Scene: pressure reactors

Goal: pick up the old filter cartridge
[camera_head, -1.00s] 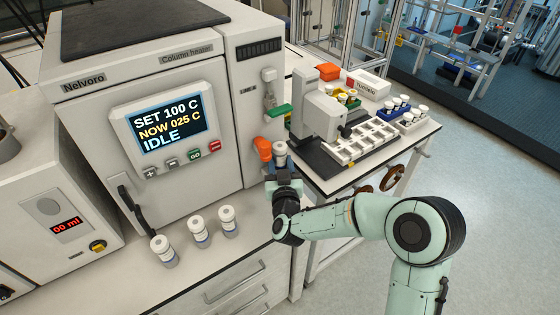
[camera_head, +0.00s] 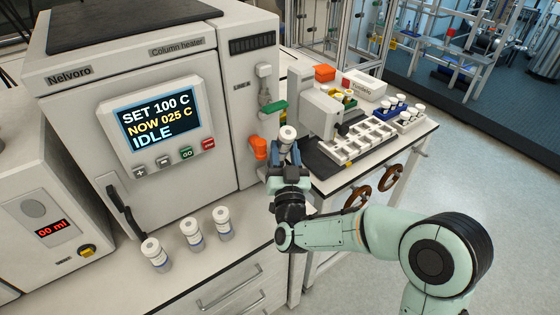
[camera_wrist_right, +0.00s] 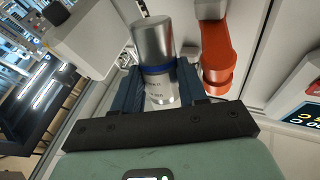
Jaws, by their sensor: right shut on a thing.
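A silver cylindrical cartridge with a blue band stands between the dark fingers of my right gripper in the right wrist view (camera_wrist_right: 155,85). The old filter cartridge (camera_head: 287,134) also shows in the head view, its pale top above the fingers. My right gripper (camera_head: 288,155) is shut on it, just right of the orange handle (camera_head: 258,148) on the column heater. The cartridge's lower part is hidden by the gripper in the head view. My left gripper is not in view.
The column heater (camera_head: 90,100) stands at the left and reads IDLE, 025 C. Several white-capped containers (camera_head: 191,233) stand on the bench before it. A green handle (camera_head: 273,107) is above the cartridge. A side table holds a white compartment tray (camera_head: 365,140).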

